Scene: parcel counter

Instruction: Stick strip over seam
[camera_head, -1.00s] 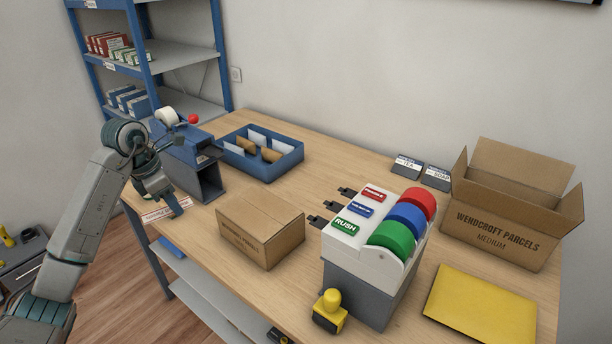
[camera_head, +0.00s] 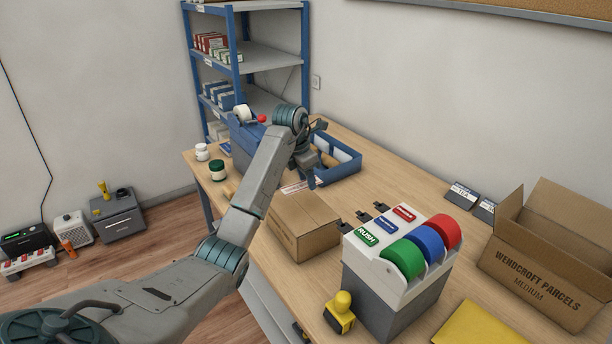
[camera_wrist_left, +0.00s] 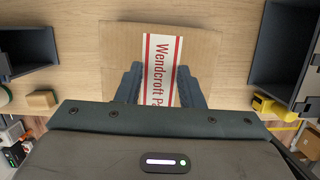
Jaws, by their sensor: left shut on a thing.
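My left gripper (camera_head: 308,180) is shut on a white strip (camera_head: 298,187) with red edges and red lettering. The strip (camera_wrist_left: 161,65) stands out between the two fingers in the left wrist view, where my left gripper (camera_wrist_left: 157,82) is above the brown parcel box (camera_wrist_left: 119,42). The closed box (camera_head: 303,226) sits on the counter in the head view, with the gripper and strip at its far end. I cannot tell whether the strip touches the box top. The seam cannot be made out; the strip and gripper cover much of the top. My right gripper is not in view.
A grey label dispenser (camera_head: 378,293) with coloured rolls and a yellow stamp (camera_head: 340,312) stand close to the right of the box. A blue tray (camera_head: 342,170) lies behind the gripper. An open carton (camera_head: 545,270) stands at the right. Jars (camera_head: 217,171) stand at the left end.

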